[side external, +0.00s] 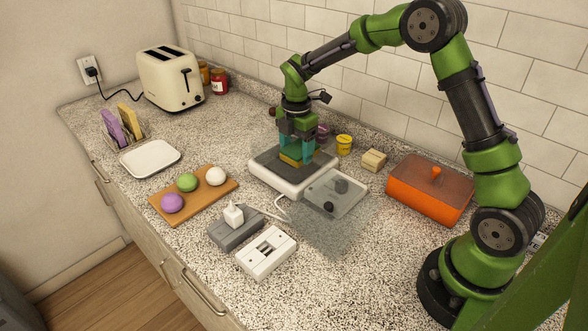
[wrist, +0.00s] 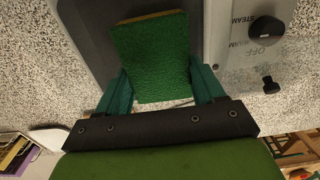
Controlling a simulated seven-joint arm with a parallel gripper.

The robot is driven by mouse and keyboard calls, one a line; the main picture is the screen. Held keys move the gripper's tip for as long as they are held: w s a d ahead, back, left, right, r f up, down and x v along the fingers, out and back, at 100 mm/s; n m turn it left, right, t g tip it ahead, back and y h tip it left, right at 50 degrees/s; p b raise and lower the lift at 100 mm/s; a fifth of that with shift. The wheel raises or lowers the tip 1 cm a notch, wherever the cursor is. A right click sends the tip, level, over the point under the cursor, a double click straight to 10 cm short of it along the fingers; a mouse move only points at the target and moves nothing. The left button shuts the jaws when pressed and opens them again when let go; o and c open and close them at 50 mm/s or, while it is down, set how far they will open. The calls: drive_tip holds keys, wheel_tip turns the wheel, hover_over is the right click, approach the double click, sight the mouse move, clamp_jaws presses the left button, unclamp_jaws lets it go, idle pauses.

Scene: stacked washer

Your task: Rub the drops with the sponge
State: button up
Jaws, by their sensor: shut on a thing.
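My gripper (side external: 298,150) is shut on the sponge (side external: 291,160), which is yellow with a green scouring side. The gripper points down over the dark plate (side external: 267,166) of a white appliance with a grey control panel (side external: 336,194). In the wrist view the sponge's green face (wrist: 152,60) sits between the teal fingers, tilted slightly, over the dark plate. I cannot tell whether the sponge touches the plate. I cannot make out separate drops; the sponge and fingers hide part of the plate.
A black knob (wrist: 266,30) marked for steam stands on the panel. A wooden block (side external: 373,160), yellow tub (side external: 344,144) and orange lidded box (side external: 430,188) stand to the right.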

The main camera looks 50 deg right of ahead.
drive_tip(key=shift+r, duration=3.5)
